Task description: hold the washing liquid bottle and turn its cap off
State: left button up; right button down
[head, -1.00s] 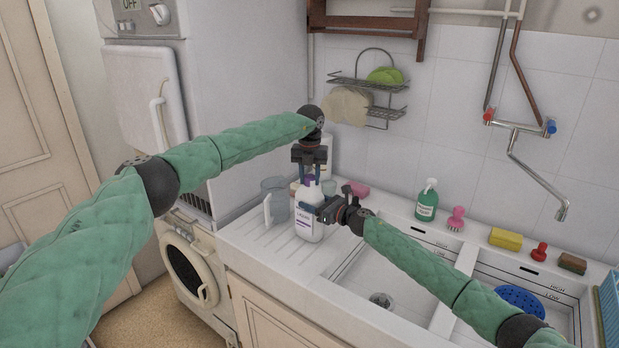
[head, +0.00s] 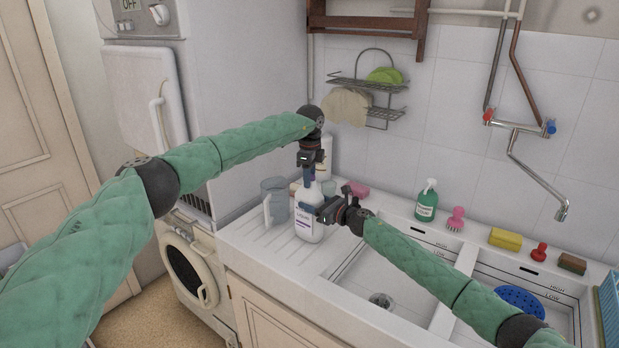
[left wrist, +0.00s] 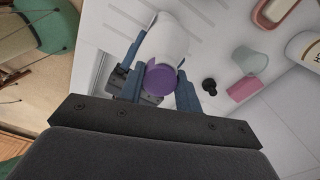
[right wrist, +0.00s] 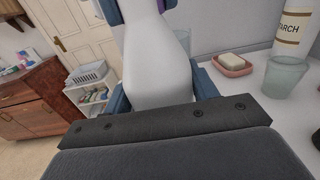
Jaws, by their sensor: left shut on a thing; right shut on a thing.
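The white washing liquid bottle (head: 309,222) stands upright on the drainboard left of the sink. Its purple cap (left wrist: 161,80) shows in the left wrist view between the fingers. My left gripper (head: 309,174) points down from above and is shut on the cap, hiding most of it in the head view. My right gripper (head: 318,208) comes in from the right and is shut on the bottle's body below the cap. The right wrist view shows the white bottle (right wrist: 158,65) between the blue fingers, with a bit of purple at the top.
A clear jug (head: 275,199) stands close left of the bottle. A pink sponge (head: 358,189) and a starch container (right wrist: 294,30) are behind it. A green spray bottle (head: 427,203), a pink brush (head: 456,218) and a yellow sponge (head: 506,239) line the sink's back edge.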

pick_arm(q)
jog(key=shift+w+a+n, duration=0.1)
jog(key=shift+n, duration=0.6)
jog(key=o, duration=1.1)
jog(key=shift+c, duration=0.2)
